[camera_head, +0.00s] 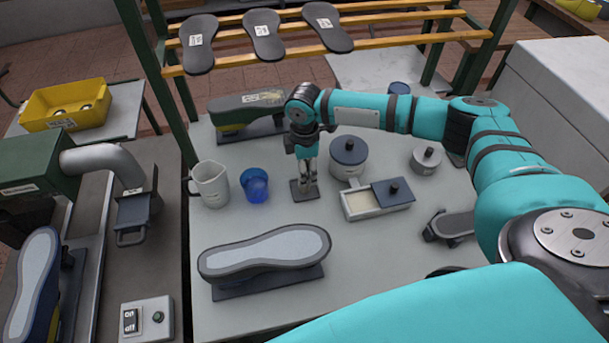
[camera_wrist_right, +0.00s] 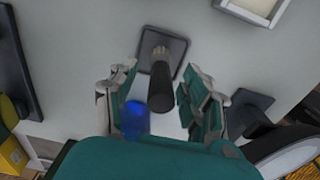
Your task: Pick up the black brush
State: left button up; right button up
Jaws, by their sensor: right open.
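The black brush (camera_wrist_right: 162,88) shows in the right wrist view as a dark handle with pale bristles at its far end, over a dark square plate (camera_wrist_right: 172,46). The plate also shows on the table in the head view (camera_head: 298,195). My right gripper (camera_head: 307,178) points down over this plate. In the wrist view its fingers (camera_wrist_right: 160,95) are open, one on each side of the handle, with gaps visible. In the head view the fingers largely hide the brush. My left gripper is in neither view.
A blue cup (camera_head: 255,187) and white pitcher (camera_head: 210,184) stand left of the gripper. A lidded pot (camera_head: 348,158) and an open box (camera_head: 372,207) are close on its right.

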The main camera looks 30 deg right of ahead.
grip_shut()
jog(key=shift+r, duration=0.2)
notch_tip(320, 180, up, 8)
jog(key=shift+r+b, duration=0.2)
jog(key=shift+b, duration=0.95)
jog(key=shift+r, duration=0.7)
